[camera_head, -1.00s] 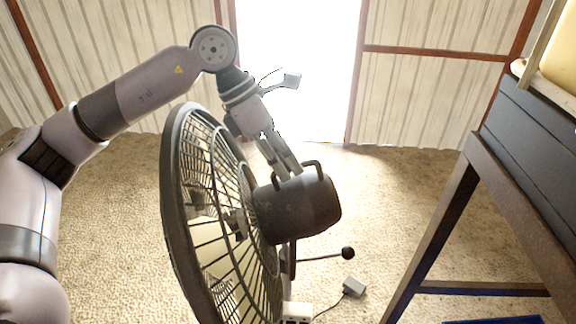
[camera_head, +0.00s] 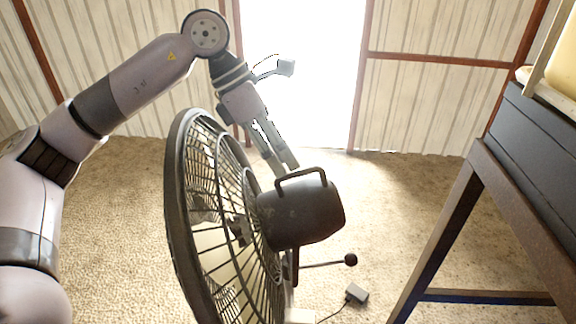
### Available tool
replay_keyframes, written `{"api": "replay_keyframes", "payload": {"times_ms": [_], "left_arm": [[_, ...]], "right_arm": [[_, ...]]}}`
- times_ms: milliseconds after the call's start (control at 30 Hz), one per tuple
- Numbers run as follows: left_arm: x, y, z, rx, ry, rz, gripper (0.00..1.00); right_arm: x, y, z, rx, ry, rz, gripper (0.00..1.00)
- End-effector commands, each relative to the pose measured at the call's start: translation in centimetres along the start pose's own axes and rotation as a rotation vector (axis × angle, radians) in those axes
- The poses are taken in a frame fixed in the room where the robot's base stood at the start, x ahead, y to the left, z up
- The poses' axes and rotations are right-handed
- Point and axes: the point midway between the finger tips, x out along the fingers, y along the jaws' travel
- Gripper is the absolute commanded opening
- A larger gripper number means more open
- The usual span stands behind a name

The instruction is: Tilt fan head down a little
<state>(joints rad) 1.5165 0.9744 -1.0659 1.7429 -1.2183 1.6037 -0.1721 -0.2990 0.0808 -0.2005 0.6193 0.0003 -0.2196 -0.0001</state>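The fan has a round wire cage head (camera_head: 215,230) facing left and a dark motor housing (camera_head: 305,215) behind it, with a bent bar handle (camera_head: 302,172) on top. My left gripper (camera_head: 282,165) comes down from above, and its fingertips are close to the handle's upper left part. The two fingers show near each other. I cannot tell whether they touch the handle or hold it. A thin rod with a black ball knob (camera_head: 351,259) sticks out to the right below the housing. My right gripper is not in view.
A dark table on brown legs (camera_head: 440,235) stands on the right, with a pale container (camera_head: 557,65) on top. A small grey box with a cord (camera_head: 357,293) lies on the carpet by the fan. A bright doorway and ribbed walls are behind.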

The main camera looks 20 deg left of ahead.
Motion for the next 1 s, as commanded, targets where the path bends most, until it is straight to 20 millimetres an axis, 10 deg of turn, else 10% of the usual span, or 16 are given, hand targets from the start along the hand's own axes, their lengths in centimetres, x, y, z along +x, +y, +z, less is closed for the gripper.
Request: {"api": "replay_keyframes", "payload": {"times_ms": [400,1000], "left_arm": [[-7.7,0.0,0.1,0.001,-0.002,0.000,0.30],[-8.6,0.0,0.0,0.001,0.000,0.000,0.30]], "right_arm": [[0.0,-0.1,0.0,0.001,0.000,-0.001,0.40],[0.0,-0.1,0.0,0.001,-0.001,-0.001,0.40]]}}
